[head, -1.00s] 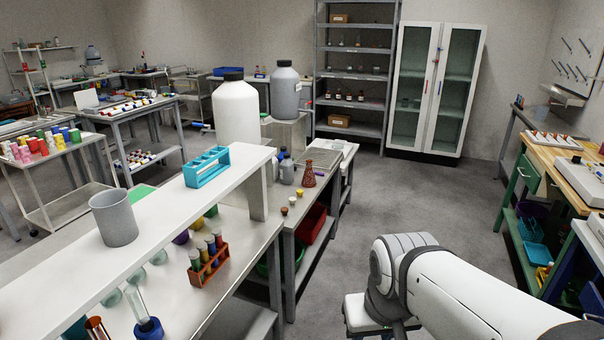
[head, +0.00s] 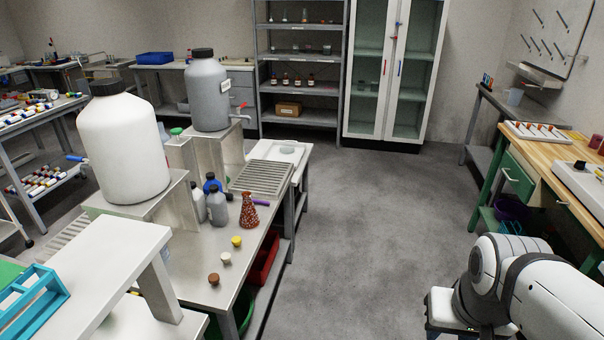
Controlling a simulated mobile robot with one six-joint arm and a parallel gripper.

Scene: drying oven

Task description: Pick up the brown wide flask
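A brown conical flask (head: 249,211) with a wide base stands upright on the metal bench (head: 196,262), near its right edge. It looks reddish brown with a speckled surface. Grey bottles (head: 217,207) stand just to its left, and a purple item (head: 261,202) lies behind it. My arm shows at the lower right, well apart from the flask. My gripper is not visible in this view.
A white jug (head: 122,150) and a grey jug (head: 208,92) stand on raised stands. Small stoppers (head: 225,258) lie in front of the flask. A white shelf (head: 105,265) rises at the near left. The floor (head: 360,230) right of the bench is clear.

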